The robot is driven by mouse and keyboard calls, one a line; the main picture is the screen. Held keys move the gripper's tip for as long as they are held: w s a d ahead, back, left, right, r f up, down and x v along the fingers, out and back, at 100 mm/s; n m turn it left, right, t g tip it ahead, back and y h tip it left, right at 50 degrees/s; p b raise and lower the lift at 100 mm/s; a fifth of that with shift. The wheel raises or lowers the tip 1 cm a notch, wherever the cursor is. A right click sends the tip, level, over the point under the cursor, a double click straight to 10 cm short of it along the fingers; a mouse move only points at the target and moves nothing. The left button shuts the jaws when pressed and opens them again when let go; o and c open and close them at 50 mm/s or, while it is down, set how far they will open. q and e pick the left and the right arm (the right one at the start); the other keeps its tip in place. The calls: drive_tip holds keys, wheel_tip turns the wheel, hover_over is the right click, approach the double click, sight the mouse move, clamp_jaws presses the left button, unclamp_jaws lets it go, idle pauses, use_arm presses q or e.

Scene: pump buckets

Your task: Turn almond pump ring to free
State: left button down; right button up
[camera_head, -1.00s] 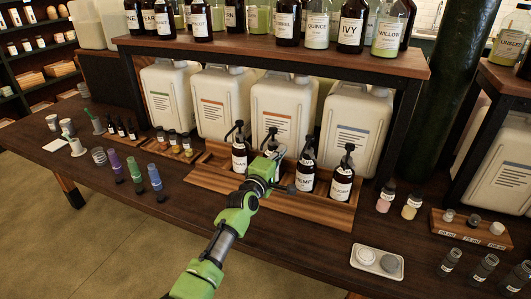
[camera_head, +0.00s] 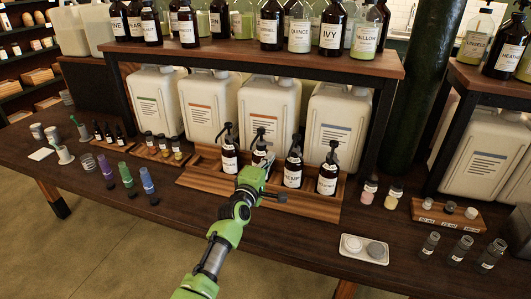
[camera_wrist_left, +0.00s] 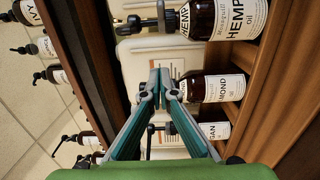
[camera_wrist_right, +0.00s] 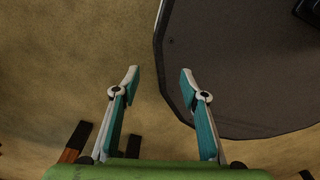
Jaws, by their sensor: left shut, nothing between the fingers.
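The almond bottle (camera_head: 259,158), dark with a white label and black pump, stands upright second from left in a wooden tray (camera_head: 190,180). My left gripper (camera_head: 266,163) is in front of it and hides its lower part. In the left wrist view the almond bottle (camera_wrist_left: 222,88) lies sideways in the picture, label legible. My left gripper (camera_wrist_left: 160,82) is shut and empty, its tips by the almond pump's neck. The tips partly hide the pump and ring; I cannot tell whether they touch. My right gripper (camera_wrist_right: 158,82) is open and empty above the floor.
The argan bottle (camera_head: 229,155) stands left of the almond bottle, the hemp bottle (camera_head: 293,172) right of it, and another pump bottle (camera_head: 327,178) at the tray's right. White canisters (camera_head: 270,110) stand behind under a shelf (camera_head: 240,58). A white dish (camera_head: 364,248) lies front right.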

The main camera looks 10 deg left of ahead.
use_arm(q)
drive_tip(key=s+d+p, duration=0.5)
drive_tip(key=shift+s+d+f, duration=0.25)
drive_tip(key=shift+s+d, duration=0.1)
drive_tip(key=shift+s, duration=0.05)
use_arm(e)
drive_tip(key=r, duration=0.2)
drive_tip(key=w+r, duration=0.1)
drive_tip(key=r, duration=0.2)
drive_tip(key=shift+a+r, duration=0.2)
drive_tip(key=shift+r, duration=0.05)
